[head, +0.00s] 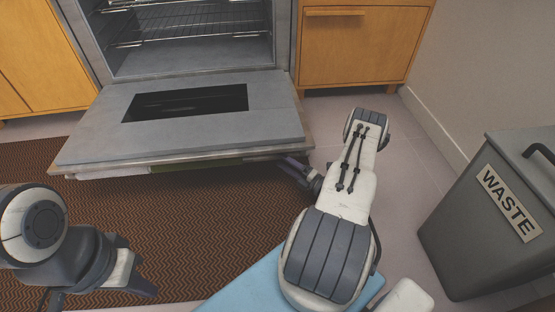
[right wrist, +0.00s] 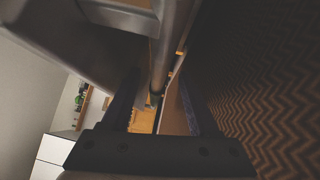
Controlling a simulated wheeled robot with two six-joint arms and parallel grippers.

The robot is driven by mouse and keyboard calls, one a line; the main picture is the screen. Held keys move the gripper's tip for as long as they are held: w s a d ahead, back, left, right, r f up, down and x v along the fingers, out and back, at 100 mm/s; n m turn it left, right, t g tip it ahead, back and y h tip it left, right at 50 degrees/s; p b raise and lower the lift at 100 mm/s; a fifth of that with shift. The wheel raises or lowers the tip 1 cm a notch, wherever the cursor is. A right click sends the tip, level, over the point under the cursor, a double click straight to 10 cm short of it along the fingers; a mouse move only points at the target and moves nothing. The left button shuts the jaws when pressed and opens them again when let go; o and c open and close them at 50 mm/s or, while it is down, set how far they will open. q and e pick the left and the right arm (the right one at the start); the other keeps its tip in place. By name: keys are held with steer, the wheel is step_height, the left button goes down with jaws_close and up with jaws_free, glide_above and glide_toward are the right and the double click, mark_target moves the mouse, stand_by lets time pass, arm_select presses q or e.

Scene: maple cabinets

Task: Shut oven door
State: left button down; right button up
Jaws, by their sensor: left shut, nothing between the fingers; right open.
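The grey oven door (head: 200,145) hangs open, folded down and roughly level, with a dark window (head: 190,102) in its middle. The oven (head: 190,55) behind it is open, with wire racks inside. My right gripper (head: 290,166) is at the door's right front corner, at or just under its edge; its fingertips are partly hidden there. In the right wrist view the fingers (right wrist: 160,105) are apart, with a long edge or bar running between and beyond them; contact is unclear. My left gripper (head: 135,275) is shut and empty, low at the left, away from the door.
A grey waste bin (head: 490,220) stands at the right. Wooden cabinets (head: 365,45) flank the oven. A brown zigzag rug (head: 180,230) covers the floor before the door. Some tiled floor (head: 400,150) is free between my right arm and the bin.

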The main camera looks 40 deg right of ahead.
mark_target(276, 157)
steer(key=shift+b+x, duration=0.65)
steer(key=shift+x, duration=1.3)
steer(key=shift+s, duration=0.1)
jaws_close()
